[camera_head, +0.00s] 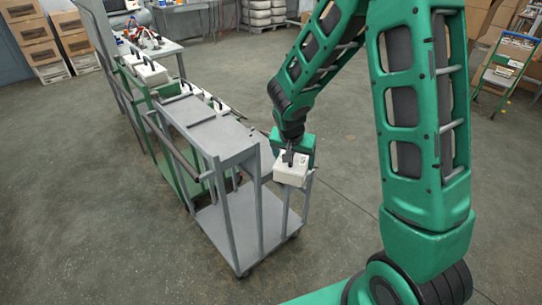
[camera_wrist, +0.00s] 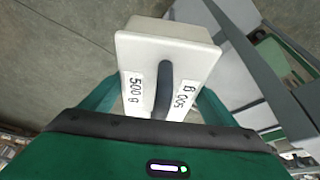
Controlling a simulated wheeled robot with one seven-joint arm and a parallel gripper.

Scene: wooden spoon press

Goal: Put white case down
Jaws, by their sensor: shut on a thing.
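The white case (camera_head: 291,170) is a small white box with a dark handle on top. In the wrist view the white case (camera_wrist: 140,50) shows "500 g" labels on both sides of its handle (camera_wrist: 163,88). My gripper (camera_head: 289,155) is shut on the case at its handle. The case hangs beside the right end of the grey cart (camera_head: 215,135). In the head view it overlaps the cart's right post, and I cannot tell whether it touches anything below.
The grey cart has an upper shelf and a lower shelf (camera_head: 222,228). Behind it, several white cases (camera_head: 205,98) stand in a row near a green cart (camera_head: 182,178). A green step ladder (camera_head: 505,70) stands at the far right. Concrete floor (camera_head: 90,230) is clear at the left.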

